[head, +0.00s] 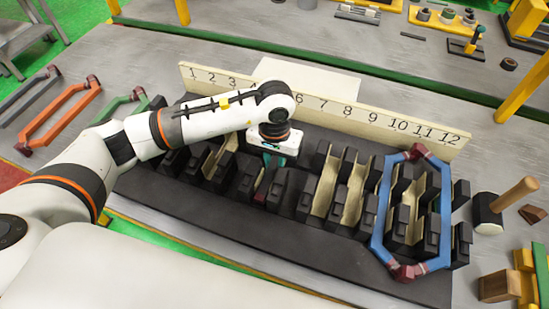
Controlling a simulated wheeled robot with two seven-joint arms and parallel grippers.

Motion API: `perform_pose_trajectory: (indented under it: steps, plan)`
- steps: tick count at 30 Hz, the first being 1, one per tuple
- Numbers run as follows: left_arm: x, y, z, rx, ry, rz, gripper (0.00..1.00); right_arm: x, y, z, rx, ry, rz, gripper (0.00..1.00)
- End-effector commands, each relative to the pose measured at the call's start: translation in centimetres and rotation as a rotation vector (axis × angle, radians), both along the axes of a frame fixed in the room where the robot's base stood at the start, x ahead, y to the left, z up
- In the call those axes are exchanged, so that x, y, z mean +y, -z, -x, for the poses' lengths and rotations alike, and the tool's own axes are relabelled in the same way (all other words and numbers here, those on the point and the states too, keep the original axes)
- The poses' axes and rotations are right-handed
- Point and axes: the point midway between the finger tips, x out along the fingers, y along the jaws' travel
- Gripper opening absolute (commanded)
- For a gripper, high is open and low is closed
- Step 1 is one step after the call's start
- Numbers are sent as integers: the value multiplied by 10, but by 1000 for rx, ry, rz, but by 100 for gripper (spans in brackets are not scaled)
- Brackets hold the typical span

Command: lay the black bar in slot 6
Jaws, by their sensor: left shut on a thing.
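My left gripper (268,172) is pointed down over the middle of the dark slotted block (190,222), below the numbers 5 and 6. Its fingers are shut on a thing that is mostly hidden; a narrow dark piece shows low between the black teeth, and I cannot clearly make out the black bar. The number board (345,112), marked 1 to 12, stands behind the slots; my arm covers some numbers. Slot 6 is partly hidden by my wrist. My right gripper is not in view.
A blue coil (446,205) with maroon ends lies over the right slots. Cream liners (325,187) sit in several slots. Orange (62,118) and grey coils lie at the left, a green one partly behind my arm. A mallet (515,196) and blocks stand at the right.

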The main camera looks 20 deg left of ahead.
Motion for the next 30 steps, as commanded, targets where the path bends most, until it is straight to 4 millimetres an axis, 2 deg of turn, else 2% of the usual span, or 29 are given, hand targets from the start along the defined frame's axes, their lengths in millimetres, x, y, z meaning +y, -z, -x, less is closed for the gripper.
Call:
perform_pose_trajectory:
  steps: [12,13,17,18,30]
  plan:
    - [0,3,0,-1,0,0,0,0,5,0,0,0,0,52]
    - [0,2,0,-1,0,0,24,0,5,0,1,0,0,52]
    - [0,2,0,-1,0,0,45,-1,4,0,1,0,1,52]
    - [0,2,0,-1,0,0,47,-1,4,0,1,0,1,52]
    - [0,2,0,0,0,0,47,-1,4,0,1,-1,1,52]
